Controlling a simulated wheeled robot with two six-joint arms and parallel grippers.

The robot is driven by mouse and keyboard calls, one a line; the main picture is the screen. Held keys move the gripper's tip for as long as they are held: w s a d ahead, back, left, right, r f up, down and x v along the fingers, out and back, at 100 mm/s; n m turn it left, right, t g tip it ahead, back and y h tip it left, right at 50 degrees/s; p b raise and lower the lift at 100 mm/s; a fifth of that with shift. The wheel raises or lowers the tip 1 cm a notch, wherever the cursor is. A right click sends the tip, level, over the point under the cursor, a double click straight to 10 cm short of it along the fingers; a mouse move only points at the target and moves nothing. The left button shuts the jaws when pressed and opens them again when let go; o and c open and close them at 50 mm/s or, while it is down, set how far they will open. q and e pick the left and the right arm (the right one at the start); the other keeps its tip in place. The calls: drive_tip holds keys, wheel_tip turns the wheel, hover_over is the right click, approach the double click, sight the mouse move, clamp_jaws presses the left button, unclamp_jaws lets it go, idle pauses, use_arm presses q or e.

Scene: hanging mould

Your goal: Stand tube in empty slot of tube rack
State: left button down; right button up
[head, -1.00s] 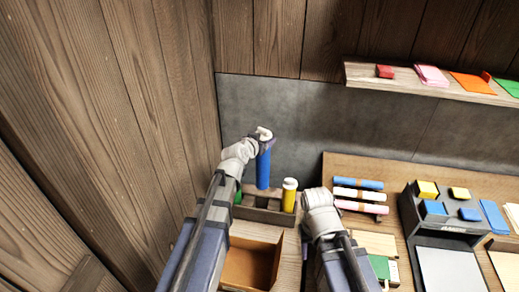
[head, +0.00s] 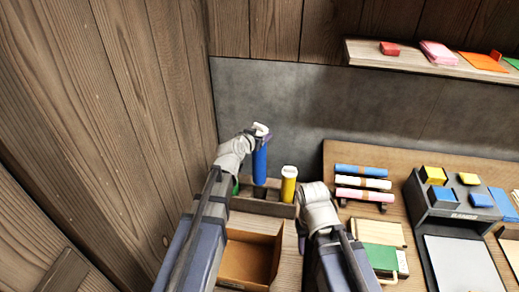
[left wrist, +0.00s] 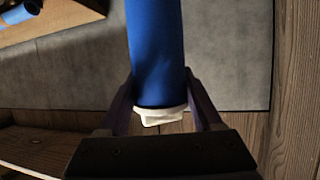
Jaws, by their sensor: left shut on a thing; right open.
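The blue tube (head: 260,166) hangs upright from my left gripper (head: 260,134), over the middle of the wooden tube rack (head: 270,209). In the left wrist view the fingers of my left gripper (left wrist: 165,105) are shut on the blue tube (left wrist: 156,50) close to its white cap (left wrist: 160,115). The yellow tube (head: 288,186) with a white cap stands in the rack's right part. A green tube (head: 235,187) shows at the rack's left, mostly hidden by my left arm. Whether the blue tube's lower end has entered a slot is unclear. My right gripper (head: 315,190) is open, right of the rack.
An open brown box (head: 248,262) sits in front of the rack. A stand with rolled items (head: 362,183) and a dark organiser (head: 447,212) are to the right. A wooden wall (head: 130,130) is close at left, and a shelf (head: 440,62) hangs above.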

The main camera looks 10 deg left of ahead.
sight(257, 175)
use_arm(q)
drive_tip(key=shift+f+b, duration=1.05)
drive_tip(key=shift+f, duration=0.65)
use_arm(e)
drive_tip(key=shift+f, duration=1.7)
use_arm(q)
wheel_tip(257, 175, down, 13)
drive_tip(key=b, duration=1.3)
use_arm(e)
wheel_tip(257, 175, down, 13)
use_arm(q)
drive_tip(key=shift+f+b, duration=0.95)
drive_tip(key=shift+b, duration=0.05)
use_arm(e)
drive_tip(key=shift+f, duration=1)
use_arm(q)
drive_tip(key=shift+s+f+b, duration=0.1)
drive_tip(key=shift+f+b, duration=0.15)
drive_tip(key=shift+b, duration=0.05)
use_arm(e)
drive_tip(key=shift+s+f, duration=0.1)
drive_tip(key=shift+f, duration=0.15)
